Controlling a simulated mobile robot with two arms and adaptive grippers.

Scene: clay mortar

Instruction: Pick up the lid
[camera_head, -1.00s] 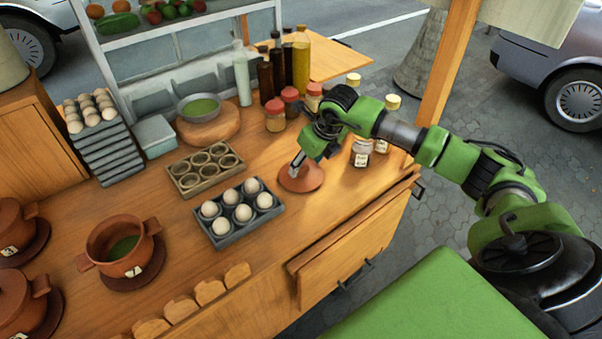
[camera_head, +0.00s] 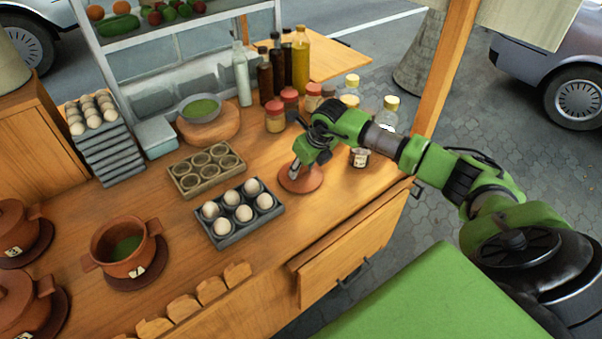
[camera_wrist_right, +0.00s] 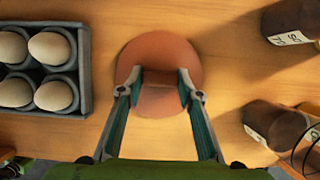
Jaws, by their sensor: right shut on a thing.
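The clay lid (camera_head: 301,181) is a round reddish-brown disc on the wooden counter, right of the egg tray. In the right wrist view the lid (camera_wrist_right: 158,55) lies between and beyond the fingers, with its raised handle between the fingertips. My right gripper (camera_head: 296,169) is at the lid from above, and in the wrist view the right gripper (camera_wrist_right: 160,88) is shut on the handle. Whether the lid is clear of the counter I cannot tell. My left gripper is not in view.
An open clay pot (camera_head: 125,247) with green contents stands at the left. A grey egg tray (camera_head: 240,226) is just left of the lid. Several jars and bottles (camera_head: 275,119) stand behind it. The counter's front edge with a drawer (camera_head: 350,250) is near.

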